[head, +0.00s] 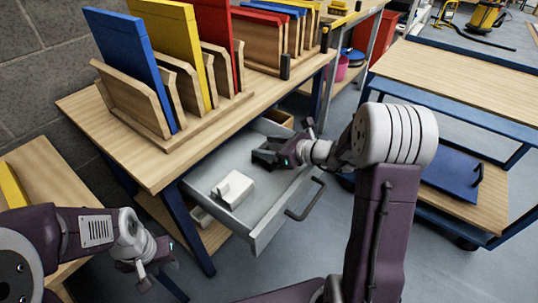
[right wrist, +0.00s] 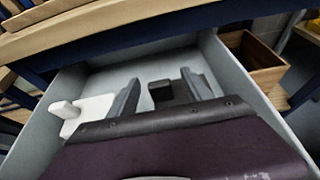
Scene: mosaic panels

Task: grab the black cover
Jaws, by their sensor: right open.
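The black cover (right wrist: 166,92) lies in the open grey drawer, between the two spread fingers of my right gripper (right wrist: 162,90) in the right wrist view. The fingers stand on either side of it with gaps showing. In the head view my right gripper (head: 264,155) is low over the back part of the drawer (head: 256,208), where the cover is hard to tell from the dark fingers. A white cover (head: 233,188) with a raised grip lies in the drawer to the left of the gripper. My left gripper (head: 150,275) hangs at the lower left, away from the drawer; its jaws are unclear.
The wooden bench (head: 190,150) above the drawer carries racks with blue, yellow and red panels. The drawer's handle (head: 306,200) faces the front right. A blue cart (head: 470,85) with wooden shelves stands at the right. A wooden compartment (right wrist: 255,70) sits beside the drawer.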

